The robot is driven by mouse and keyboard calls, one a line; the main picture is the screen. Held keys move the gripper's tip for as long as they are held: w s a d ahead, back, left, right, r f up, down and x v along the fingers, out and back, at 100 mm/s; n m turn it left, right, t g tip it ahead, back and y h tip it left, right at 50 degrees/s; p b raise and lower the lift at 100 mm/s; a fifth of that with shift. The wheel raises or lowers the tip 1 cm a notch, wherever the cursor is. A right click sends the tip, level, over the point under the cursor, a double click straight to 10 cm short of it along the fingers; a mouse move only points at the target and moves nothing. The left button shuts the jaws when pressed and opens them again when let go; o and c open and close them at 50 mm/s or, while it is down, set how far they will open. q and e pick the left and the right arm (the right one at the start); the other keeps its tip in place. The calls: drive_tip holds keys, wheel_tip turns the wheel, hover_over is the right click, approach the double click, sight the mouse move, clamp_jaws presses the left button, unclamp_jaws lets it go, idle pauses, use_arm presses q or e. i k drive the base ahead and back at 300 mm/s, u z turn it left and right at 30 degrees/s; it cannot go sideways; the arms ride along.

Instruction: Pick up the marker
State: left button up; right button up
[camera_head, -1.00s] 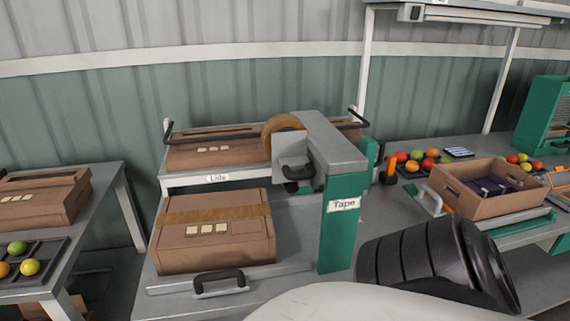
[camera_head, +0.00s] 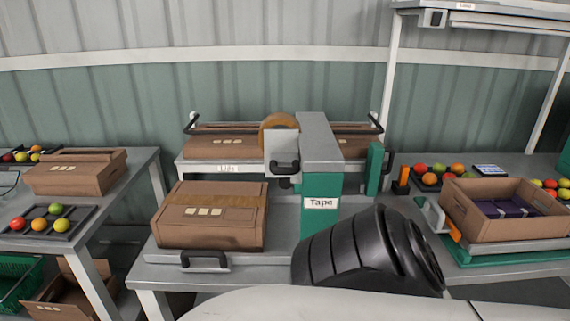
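I cannot make out a marker for sure in the head view. A small orange upright item (camera_head: 403,178) stands on the bench just right of the green post of the tape station; it is too small to tell what it is. Another orange piece (camera_head: 453,229) sits by the left end of the open carton. Neither of my grippers is in view. A black ribbed part and a white part, which look like my own arm and body, cover the front centre and hide some of the bench.
The tape station (camera_head: 320,235) holds a tape-sealed box (camera_head: 212,228), with lids on the shelf behind. An open carton (camera_head: 478,228) with purple inserts is at right, near a tomato tray (camera_head: 430,185). The left table bears a box (camera_head: 75,178) and tomatoes. A green crate (camera_head: 20,285) lies below.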

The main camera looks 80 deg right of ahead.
sight(403, 177)
drive_tip(key=k, duration=2.15)
drive_tip(key=z, duration=1.25)
